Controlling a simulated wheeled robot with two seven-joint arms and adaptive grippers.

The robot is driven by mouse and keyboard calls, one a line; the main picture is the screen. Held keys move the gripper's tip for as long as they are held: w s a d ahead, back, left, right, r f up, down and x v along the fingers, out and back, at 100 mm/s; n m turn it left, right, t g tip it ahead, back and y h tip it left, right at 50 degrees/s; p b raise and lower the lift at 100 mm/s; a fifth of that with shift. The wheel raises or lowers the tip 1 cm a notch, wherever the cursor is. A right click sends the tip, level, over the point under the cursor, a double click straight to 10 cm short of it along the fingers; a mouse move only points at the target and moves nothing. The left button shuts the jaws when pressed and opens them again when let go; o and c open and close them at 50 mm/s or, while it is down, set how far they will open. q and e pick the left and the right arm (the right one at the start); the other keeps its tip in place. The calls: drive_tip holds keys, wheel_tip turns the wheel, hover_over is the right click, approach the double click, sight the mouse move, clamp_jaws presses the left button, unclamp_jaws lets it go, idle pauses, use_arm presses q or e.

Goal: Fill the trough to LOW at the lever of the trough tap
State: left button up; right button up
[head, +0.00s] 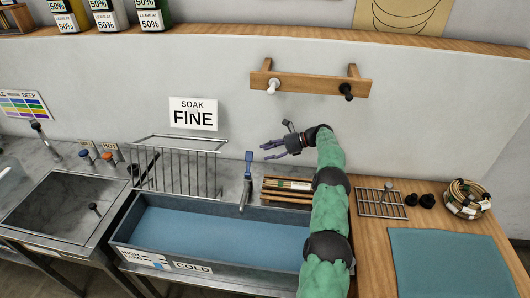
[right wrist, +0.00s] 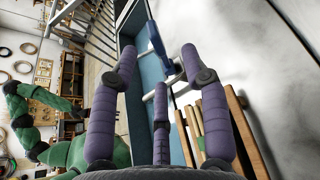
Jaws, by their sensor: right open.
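The trough (head: 120,233) is a long grey basin with a blue inside, below the rack; I cannot tell water from bare bottom. Its front carries a HIGH/LOW label (head: 145,258) and a COLD label (head: 192,267). The trough tap (head: 245,190) stands at the back rim, its blue lever (head: 249,160) pointing up. My right gripper (head: 268,150) is open and empty, up and right of the lever, apart from it. In the right wrist view the lever (right wrist: 157,45) shows beyond the spread fingers (right wrist: 160,72). My left gripper is not in view.
A wire rack (head: 180,165) stands behind the trough. A peg rail (head: 310,84) hangs above. The wooden counter right holds a blue mat (head: 450,262) and a cane coil (head: 467,198).

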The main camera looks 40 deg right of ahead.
drive_tip(key=shift+v, duration=1.95)
drive_tip(key=shift+w+d, duration=0.1)
drive_tip(key=shift+d, duration=0.05)
wheel_tip(320, 180, up, 10)
drive_tip(key=shift+f, duration=0.1)
idle(0.4)
